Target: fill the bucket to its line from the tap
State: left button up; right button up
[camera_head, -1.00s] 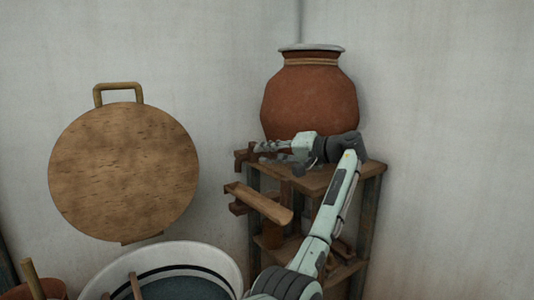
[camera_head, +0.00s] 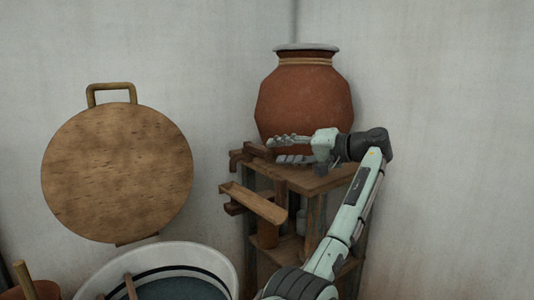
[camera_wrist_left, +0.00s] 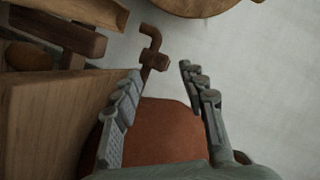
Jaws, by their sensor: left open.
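A large red-brown clay pot (camera_head: 306,98) with a pale lid stands on a wooden stand. A brown tap (camera_head: 236,160) juts out at its left front; it also shows in the left wrist view (camera_wrist_left: 152,52). My left gripper (camera_head: 274,150) is open and empty in front of the pot, to the right of the tap's spout. In the left wrist view the tap lies just past the gap between the fingertips (camera_wrist_left: 160,70). A white round vessel (camera_head: 222,262) with a dark band inside holds dark liquid at the bottom; I cannot tell whether it is the bucket. My right gripper is out of view.
A sloping wooden trough (camera_head: 255,204) sits below the tap. The stand's shelves (camera_head: 288,248) hold several small items. A round wooden board (camera_head: 118,172) with a handle is at the wall. A brown container (camera_head: 42,289) stands at lower left. The space right of the stand is clear.

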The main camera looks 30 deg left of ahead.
pick_arm(q)
jog(key=v, duration=0.5)
jog(key=shift+d, duration=0.3)
